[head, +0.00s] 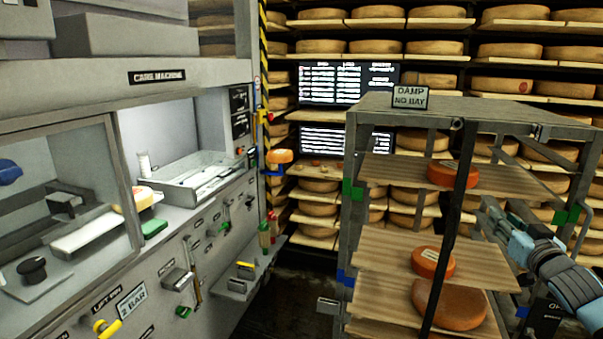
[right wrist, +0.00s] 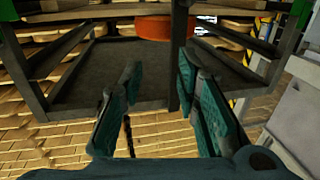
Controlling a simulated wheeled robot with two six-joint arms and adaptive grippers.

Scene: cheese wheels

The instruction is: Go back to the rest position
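My right gripper (head: 488,212) is at the right side of a grey metal rack (head: 460,104) in the head view. In the right wrist view, its two green-padded fingers (right wrist: 158,85) stand apart with nothing between them. Orange cheese wheels lie on the rack's wooden boards: one on the upper board (head: 453,175) and one on a lower board (head: 432,263). A larger tan-orange wheel (head: 447,304) sits below. An orange wheel (right wrist: 166,27) shows beyond the fingers in the wrist view. My left gripper is not in view.
A grey care machine (head: 180,72) with a tray (head: 200,180), levers and knobs fills the left. Shelves of cheese wheels (head: 411,48) and two dark screens (head: 348,82) stand behind. A narrow dark floor gap (head: 290,300) lies between machine and rack.

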